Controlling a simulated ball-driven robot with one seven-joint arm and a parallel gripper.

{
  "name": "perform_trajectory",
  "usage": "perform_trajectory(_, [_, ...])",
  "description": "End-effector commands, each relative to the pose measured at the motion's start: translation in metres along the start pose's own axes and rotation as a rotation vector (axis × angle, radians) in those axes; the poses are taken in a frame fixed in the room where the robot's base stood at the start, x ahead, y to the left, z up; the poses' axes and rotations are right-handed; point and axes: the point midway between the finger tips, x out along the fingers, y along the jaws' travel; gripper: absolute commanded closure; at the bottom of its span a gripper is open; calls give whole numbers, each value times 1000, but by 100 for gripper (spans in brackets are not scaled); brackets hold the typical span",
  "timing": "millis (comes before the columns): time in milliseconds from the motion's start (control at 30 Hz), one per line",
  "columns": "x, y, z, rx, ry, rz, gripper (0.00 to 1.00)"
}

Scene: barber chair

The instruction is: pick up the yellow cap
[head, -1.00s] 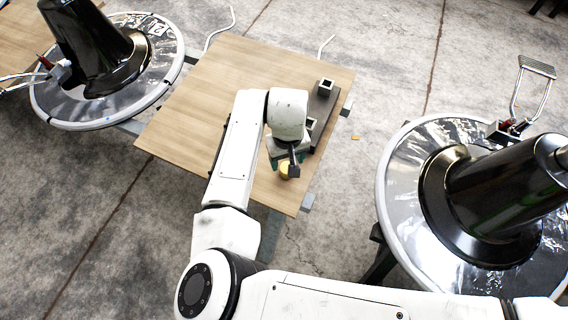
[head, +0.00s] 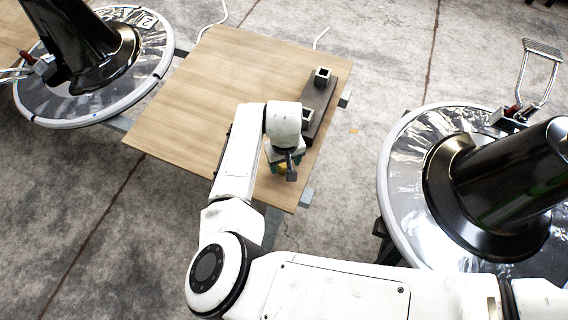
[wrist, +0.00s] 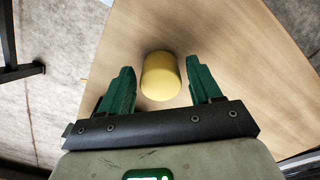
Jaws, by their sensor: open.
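The yellow cap (wrist: 160,77) stands on the wooden table in the wrist view, near the table's edge. My gripper (wrist: 162,80) is open, with its green fingers on either side of the near part of the cap. Gaps show between the cap and both fingers. In the head view, only a sliver of the yellow cap (head: 283,168) shows beneath my gripper (head: 285,170), and the rest is hidden by my wrist.
The wooden table (head: 190,115) is mostly bare. A dark block with square sockets (head: 318,100) lies along its right side. Barber chairs with round bases stand at the right (head: 405,190) and upper left (head: 100,100).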

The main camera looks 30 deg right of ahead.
Motion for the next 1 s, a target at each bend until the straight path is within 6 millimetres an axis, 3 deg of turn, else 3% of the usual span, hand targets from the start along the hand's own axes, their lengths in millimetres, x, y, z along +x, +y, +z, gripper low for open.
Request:
perform_trajectory(67, [9,0,0,1,0,0,36])
perform_trajectory(267, [8,0,0,1,1,0,36])
perform_trajectory(833, [8,0,0,1,0,0,89])
perform_trajectory(1000, [8,0,0,1,0,1,90])
